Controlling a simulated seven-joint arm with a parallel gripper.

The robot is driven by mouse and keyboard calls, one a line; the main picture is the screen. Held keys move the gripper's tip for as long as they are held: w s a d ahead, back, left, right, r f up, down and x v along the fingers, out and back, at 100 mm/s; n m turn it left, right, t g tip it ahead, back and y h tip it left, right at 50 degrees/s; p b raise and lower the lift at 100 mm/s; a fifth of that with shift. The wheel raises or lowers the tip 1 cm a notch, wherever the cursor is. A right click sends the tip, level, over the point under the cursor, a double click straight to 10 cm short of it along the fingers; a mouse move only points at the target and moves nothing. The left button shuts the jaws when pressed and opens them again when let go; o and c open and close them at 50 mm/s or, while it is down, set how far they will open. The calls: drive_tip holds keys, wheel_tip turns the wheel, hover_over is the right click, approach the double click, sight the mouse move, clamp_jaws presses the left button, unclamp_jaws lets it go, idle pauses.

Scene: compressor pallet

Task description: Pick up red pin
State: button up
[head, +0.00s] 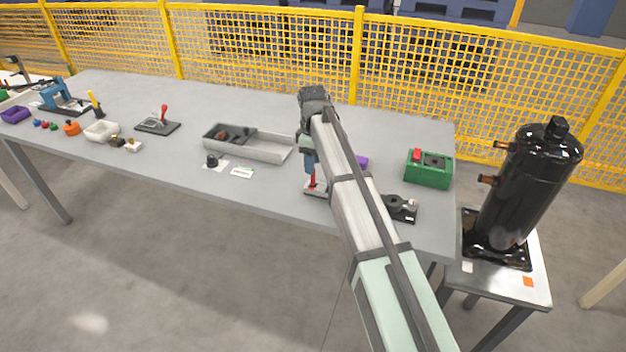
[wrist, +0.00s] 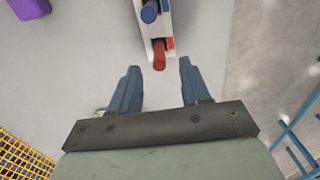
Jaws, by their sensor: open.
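The red pin (wrist: 159,56) stands in a narrow light holder (wrist: 157,32) in the wrist view, with a blue pin (wrist: 150,12) farther along the same holder. My gripper (wrist: 158,72) is open, its two blue fingers spread wide apart. The red pin shows just ahead of the gap between the fingertips, with nothing held. In the head view my gripper (head: 311,172) points down just above the holder (head: 316,190), near the table's front edge. The red pin (head: 312,182) shows below the fingers; my arm hides part of this area.
A grey divided tray (head: 265,151) stands left of my gripper. A green box (head: 428,170) and a black fixture (head: 402,207) are to the right. A purple bin (wrist: 29,8) lies near the holder.

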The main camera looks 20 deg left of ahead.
sight(313, 179)
drive_tip(key=shift+d+f, duration=0.1)
drive_tip(key=shift+f, duration=2.65)
clamp_jaws()
